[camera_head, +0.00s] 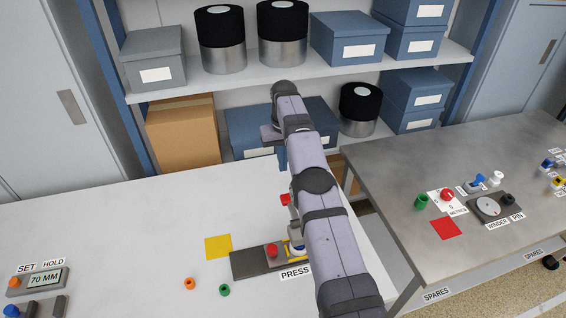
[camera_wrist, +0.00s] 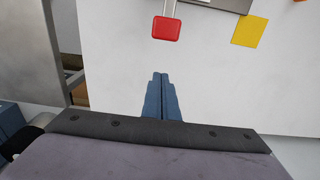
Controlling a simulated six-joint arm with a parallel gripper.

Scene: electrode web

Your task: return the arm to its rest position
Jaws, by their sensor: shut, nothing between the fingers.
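My arm reaches from the bottom of the head view up over the white table, toward the shelves. My gripper (camera_head: 283,162) hangs at its far end, mostly hidden by the arm. In the wrist view the two blue fingers of the gripper (camera_wrist: 161,78) are together, with nothing between them. They point over bare white tabletop, apart from the red handle (camera_wrist: 166,28), which shows just ahead on a metal lever. In the head view this red handle (camera_head: 285,199) stands close beside my arm.
The press (camera_head: 243,263) is partly behind my arm. A yellow square (camera_head: 218,247) lies left of it. The grey table (camera_head: 390,165) at right holds a winder (camera_head: 490,207) and small parts. Shelves with boxes and rolls stand behind.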

